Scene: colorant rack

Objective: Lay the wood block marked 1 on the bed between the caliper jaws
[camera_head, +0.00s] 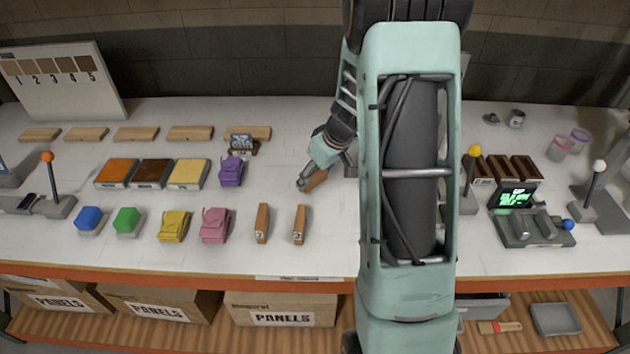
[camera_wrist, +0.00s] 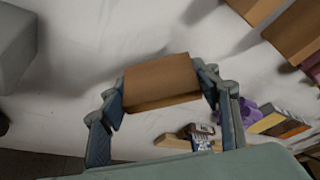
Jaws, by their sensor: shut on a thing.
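My gripper (camera_head: 306,182) is shut on a brown wood block (camera_head: 317,180), held over the middle of the white table. In the wrist view the block (camera_wrist: 160,80) spans the space between the two fingers; no number on it can be read. Two similar wood blocks (camera_head: 262,223) (camera_head: 300,225) with small number labels stand in front of my gripper. The measuring device (camera_head: 520,240), likely the caliper, is at the right of the table, well apart from my gripper. It has a lit green display (camera_head: 516,197) and grey jaw-like parts around its bed.
My arm crosses the middle of the head view and hides part of the table. Yellow (camera_head: 174,226) and pink (camera_head: 215,225) objects lie left of the blocks. Levers with yellow (camera_head: 475,151) and white (camera_head: 599,166) knobs stand near the device.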

